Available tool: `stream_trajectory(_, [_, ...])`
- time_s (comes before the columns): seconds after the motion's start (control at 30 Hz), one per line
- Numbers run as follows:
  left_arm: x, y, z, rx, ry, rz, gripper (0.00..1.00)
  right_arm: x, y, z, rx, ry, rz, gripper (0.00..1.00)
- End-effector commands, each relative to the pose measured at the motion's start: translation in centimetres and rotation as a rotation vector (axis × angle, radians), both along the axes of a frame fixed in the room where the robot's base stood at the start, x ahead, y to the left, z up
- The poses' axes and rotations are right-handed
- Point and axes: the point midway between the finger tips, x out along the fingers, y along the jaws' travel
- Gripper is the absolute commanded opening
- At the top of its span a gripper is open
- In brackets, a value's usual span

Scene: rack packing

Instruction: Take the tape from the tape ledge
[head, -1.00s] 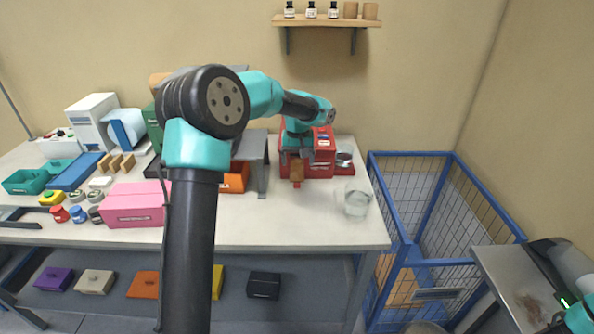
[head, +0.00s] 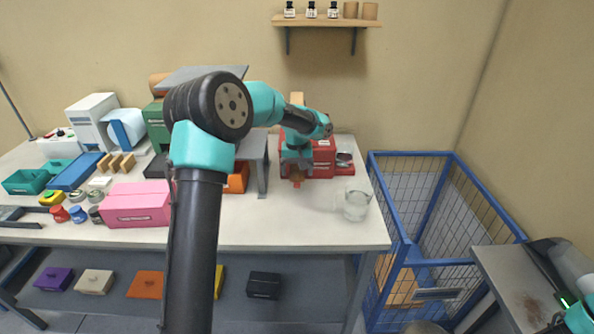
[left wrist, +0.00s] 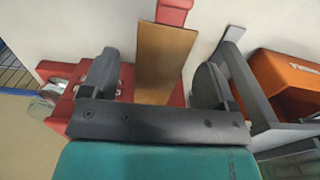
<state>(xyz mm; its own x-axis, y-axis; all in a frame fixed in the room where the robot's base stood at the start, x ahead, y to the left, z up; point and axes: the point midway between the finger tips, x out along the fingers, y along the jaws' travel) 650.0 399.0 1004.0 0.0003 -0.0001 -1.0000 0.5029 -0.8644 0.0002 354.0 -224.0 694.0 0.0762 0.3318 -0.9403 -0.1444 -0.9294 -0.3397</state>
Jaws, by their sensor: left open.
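My left gripper (head: 296,170) is open over the front of a red unit (head: 323,158) at the back of the bench. In the left wrist view, a flat brown piece (left wrist: 164,62) stands between the two spread fingers (left wrist: 158,82), with a gap on either side. Red parts show behind and beyond it. In the head view the gripper covers most of this piece. I cannot tell for sure whether it is the tape, and no tape ledge is clearly marked.
A grey stand (head: 254,158) and an orange bin (head: 237,180) are close left of the gripper. A clear glass (head: 356,204) stands to its right. A pink box (head: 138,204) is at the front left. A blue wire cage (head: 420,215) stands right of the bench.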

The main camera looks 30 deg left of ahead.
Motion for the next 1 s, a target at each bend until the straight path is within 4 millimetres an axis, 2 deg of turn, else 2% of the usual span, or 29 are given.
stream_trajectory(0.7, [0.0,0.01,-0.49,0.0,0.0,0.0,0.81,0.0,0.0,0.0,0.0,0.0,0.0,0.0])
stream_trajectory(1.0, [0.0,0.01,-0.49,0.0,0.0,0.0,0.53,0.0,0.0,0.0,0.0,0.0,0.0,0.0])
